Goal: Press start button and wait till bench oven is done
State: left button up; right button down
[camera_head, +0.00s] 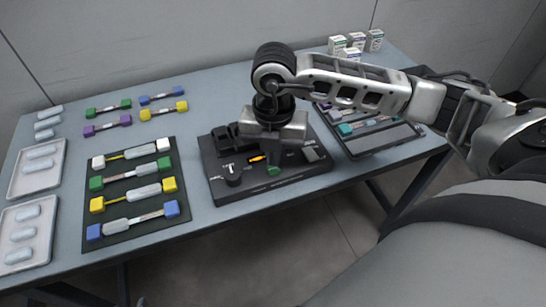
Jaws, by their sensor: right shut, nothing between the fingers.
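The black bench device (300,180), which I take for the bench oven, lies near the front edge of the table. Its panel has a small lit orange display (257,158) and a green button (273,170) near the front edge. My right gripper (271,160) points down over the middle of the panel, right at the green button. It is shut and holds nothing. Its wrist and body hide the back middle of the device. Whether the tips touch the button cannot be told. My left gripper is not in view.
A black mat (100,233) with colour-ended parts lies to the left, white trays (20,262) farther left. More coloured parts (107,125) lie behind the mat. A dark tray (365,148) is to the right under my arm. Small white boxes (374,40) stand at the back right.

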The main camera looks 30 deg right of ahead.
jog(key=shift+f+b, duration=0.95)
jog(key=shift+f, duration=0.1)
jog(key=shift+r, duration=0.1)
jog(key=shift+r+p, duration=0.95)
jog(key=shift+r, duration=0.15)
jog(key=shift+r+p, duration=1.35)
jog(key=shift+r, duration=0.6)
jog(key=shift+f, duration=0.1)
